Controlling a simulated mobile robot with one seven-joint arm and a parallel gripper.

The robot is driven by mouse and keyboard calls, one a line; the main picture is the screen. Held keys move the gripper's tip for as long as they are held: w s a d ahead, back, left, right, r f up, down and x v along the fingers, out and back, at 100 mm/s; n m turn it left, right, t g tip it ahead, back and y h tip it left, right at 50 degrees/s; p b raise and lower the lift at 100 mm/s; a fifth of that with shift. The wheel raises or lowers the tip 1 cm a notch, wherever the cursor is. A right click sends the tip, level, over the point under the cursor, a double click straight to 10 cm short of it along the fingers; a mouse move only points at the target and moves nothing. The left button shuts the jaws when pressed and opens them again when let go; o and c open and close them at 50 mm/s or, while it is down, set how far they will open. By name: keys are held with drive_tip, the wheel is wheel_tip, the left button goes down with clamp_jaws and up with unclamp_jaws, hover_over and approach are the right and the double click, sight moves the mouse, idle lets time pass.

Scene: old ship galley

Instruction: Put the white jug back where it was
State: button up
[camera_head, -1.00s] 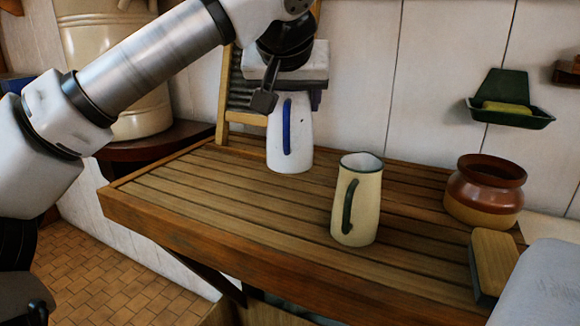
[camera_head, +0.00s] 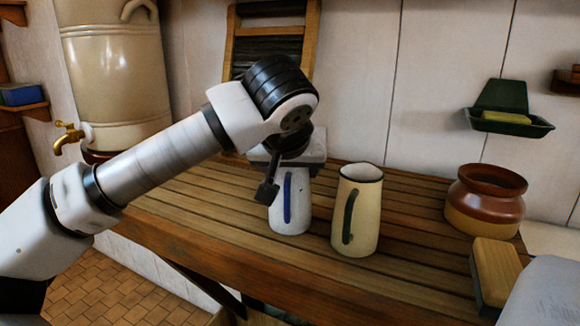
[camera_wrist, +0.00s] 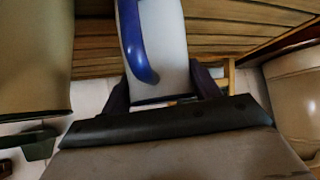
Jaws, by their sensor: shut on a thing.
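The white jug (camera_head: 300,212) with a blue handle stands upright over the slatted wooden counter, left of the cream jug. My gripper (camera_head: 289,165) is above it, shut on its upper part. In the wrist view the jug (camera_wrist: 166,40) is between my two fingers (camera_wrist: 162,88), its blue handle toward the left. I cannot tell whether its base touches the slats. The cream jug (camera_head: 362,205) with a green handle stands close to its right, with a narrow gap.
A brown pot (camera_head: 485,200) and a wooden block (camera_head: 497,268) are at the counter's right. A wooden-framed board (camera_head: 272,35) leans at the back wall. A large cream urn (camera_head: 118,75) with a brass tap stands left. Bare slats (camera_head: 190,205) lie left of the jugs.

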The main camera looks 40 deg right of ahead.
drive_tip(key=shift+f, duration=0.1)
drive_tip(key=o, duration=1.7)
drive_tip(key=shift+c, duration=0.2)
drive_tip(key=v, duration=1.2)
drive_tip(key=shift+b, duration=0.4)
